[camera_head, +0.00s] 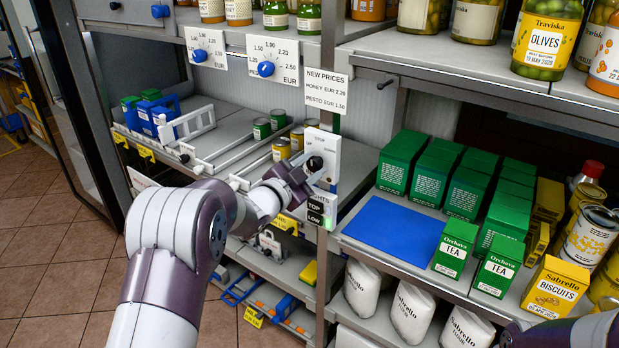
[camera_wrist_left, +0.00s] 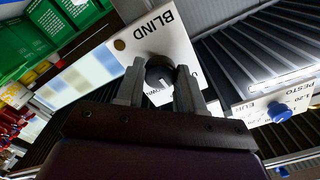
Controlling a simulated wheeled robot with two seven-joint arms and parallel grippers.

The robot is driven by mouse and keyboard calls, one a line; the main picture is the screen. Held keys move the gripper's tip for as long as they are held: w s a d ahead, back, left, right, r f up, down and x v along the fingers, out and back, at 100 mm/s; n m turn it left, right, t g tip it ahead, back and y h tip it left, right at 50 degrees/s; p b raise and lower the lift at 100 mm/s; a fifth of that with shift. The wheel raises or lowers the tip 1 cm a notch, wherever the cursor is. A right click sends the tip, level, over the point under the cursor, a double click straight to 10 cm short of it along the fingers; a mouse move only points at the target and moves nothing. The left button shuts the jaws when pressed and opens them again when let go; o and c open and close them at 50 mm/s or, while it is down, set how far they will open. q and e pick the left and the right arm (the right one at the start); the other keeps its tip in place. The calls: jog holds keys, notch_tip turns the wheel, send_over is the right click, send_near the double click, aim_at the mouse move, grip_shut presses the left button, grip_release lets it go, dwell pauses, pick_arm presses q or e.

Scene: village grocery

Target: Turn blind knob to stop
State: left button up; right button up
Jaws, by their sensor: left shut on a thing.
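The blind panel (camera_head: 322,147) is a white plate on the shelf post in the head view. Its black round knob (camera_head: 315,164) sits at the fingertips of my left gripper (camera_head: 306,174). In the left wrist view the panel (camera_wrist_left: 182,40) reads "BLIND" upside down. There the knob (camera_wrist_left: 159,72) lies between the two fingers of my left gripper (camera_wrist_left: 160,85), which is shut on it. The fingers hide part of the knob and of the small lettering near it, so its exact setting is unclear. My right gripper is not in view.
A Top/Low switch plate (camera_head: 321,211) is just below the knob. Blue dial knobs (camera_head: 266,68) are on price plates to the upper left. Small cans (camera_head: 281,149) stand left of the panel.

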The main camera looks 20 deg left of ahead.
pick_arm(q)
jog(key=shift+m+b, duration=0.45)
jog(key=shift+m, duration=0.15)
jog(key=o, duration=1)
jog(key=shift+o, duration=0.2)
jog(key=shift+s, duration=0.1)
jog(key=v, duration=1.2)
jog(key=shift+s, duration=0.25)
jog(key=shift+a, duration=0.1)
